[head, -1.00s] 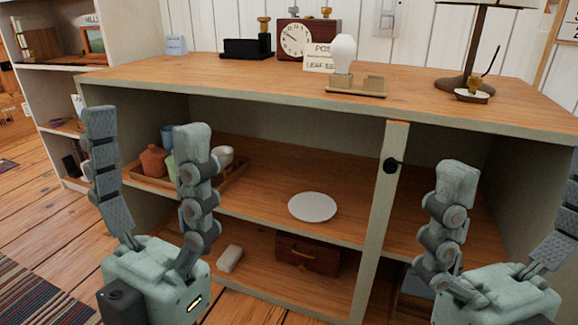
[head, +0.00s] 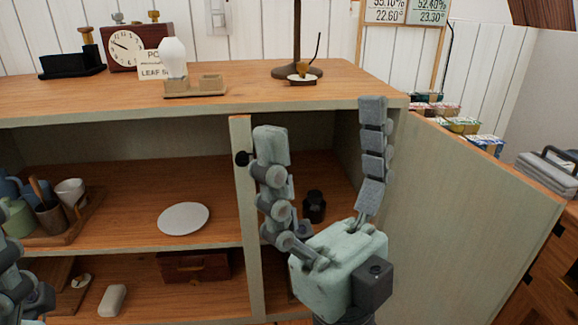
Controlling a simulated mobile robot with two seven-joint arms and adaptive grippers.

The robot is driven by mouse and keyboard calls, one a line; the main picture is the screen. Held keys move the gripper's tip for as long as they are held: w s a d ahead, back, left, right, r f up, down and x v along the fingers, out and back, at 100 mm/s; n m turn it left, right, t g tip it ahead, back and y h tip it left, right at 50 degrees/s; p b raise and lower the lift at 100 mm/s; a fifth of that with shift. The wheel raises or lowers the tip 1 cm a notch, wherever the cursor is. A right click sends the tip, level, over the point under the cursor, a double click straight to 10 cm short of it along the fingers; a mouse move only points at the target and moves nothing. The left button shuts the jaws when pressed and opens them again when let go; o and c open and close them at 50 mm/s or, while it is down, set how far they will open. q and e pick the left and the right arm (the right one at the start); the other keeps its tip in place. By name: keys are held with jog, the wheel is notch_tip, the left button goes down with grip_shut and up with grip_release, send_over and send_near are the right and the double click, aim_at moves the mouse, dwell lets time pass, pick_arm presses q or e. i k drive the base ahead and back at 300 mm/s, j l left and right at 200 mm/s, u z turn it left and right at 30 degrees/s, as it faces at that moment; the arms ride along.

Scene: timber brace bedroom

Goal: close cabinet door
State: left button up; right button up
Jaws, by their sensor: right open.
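The cabinet (head: 150,108) has a wooden top and pale green-grey framing, with its front compartments open to view. A pale green-grey door panel (head: 450,215) stands open at the cabinet's right front corner, angled out towards me. A narrow upright (head: 247,215) with a black knob (head: 242,158) stands mid-front; I cannot tell whether it is a post or a door edge. My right gripper (head: 321,122) is open and empty, fingers up, before the right compartment and left of the door panel, apparently apart from it. Only part of my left gripper (head: 22,285) shows at the lower left.
Shelves hold a tray of cups (head: 70,240), a white plate (head: 183,218), a wooden box (head: 195,266) and a dark jar (head: 314,206). A clock (head: 125,46), bulb (head: 173,57) and lamp base (head: 297,70) stand on top. A grey case (head: 548,175) and wooden furniture are at right.

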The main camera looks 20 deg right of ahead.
aim_at(462, 226)
jog(key=k+l+z, duration=0.15)
jog(key=z, duration=0.3)
jog(key=k+l+z, duration=0.1)
jog(key=z, duration=0.35)
jog(key=i+l+z, duration=0.25)
jog(key=i, duration=0.25)
